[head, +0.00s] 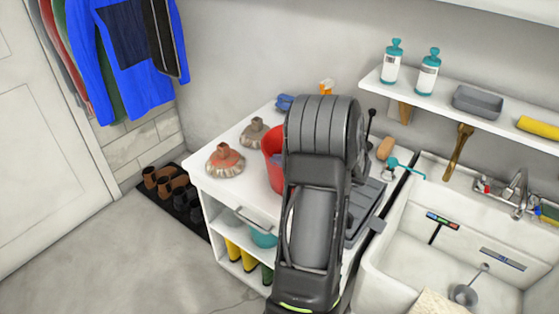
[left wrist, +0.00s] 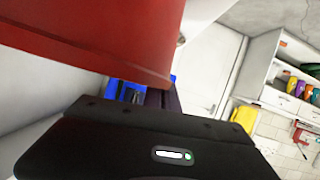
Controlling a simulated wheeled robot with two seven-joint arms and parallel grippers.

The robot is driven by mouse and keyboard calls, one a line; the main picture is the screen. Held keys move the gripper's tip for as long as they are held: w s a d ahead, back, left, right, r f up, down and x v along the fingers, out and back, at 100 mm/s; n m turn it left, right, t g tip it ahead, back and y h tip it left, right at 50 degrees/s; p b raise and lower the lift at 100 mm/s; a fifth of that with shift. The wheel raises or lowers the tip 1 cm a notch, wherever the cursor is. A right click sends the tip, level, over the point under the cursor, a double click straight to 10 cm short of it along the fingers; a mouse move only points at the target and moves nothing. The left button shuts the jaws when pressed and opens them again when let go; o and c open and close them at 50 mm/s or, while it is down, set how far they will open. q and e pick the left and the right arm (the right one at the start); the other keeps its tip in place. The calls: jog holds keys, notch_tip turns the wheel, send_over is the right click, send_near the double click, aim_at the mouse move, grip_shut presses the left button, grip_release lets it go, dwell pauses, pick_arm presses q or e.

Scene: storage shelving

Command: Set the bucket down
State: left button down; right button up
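The red bucket (head: 272,155) shows at the left edge of my left arm in the head view, at the white counter. Most of it is hidden behind the arm, and I cannot tell whether its base touches the counter top. In the left wrist view the bucket's red side (left wrist: 110,35) fills the upper left, very close to the dark body of my left gripper (left wrist: 150,140). The left fingers are hidden in both views, so their grip on the bucket does not show. My right gripper is not in view.
The white counter (head: 208,186) holds two brush-like heads (head: 226,161) left of the bucket and a grey tray (head: 366,205) to the right. A sink (head: 415,235) adjoins at right. A wall shelf (head: 465,112) with bottles (head: 428,76) is above. Boots stand on the lower shelf.

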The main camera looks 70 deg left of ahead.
pick_arm(q)
jog(key=c, duration=1.7)
grip_release()
jog(key=shift+r+p, duration=0.15)
jog(key=shift+p, duration=0.2)
jog(key=shift+v, duration=6)
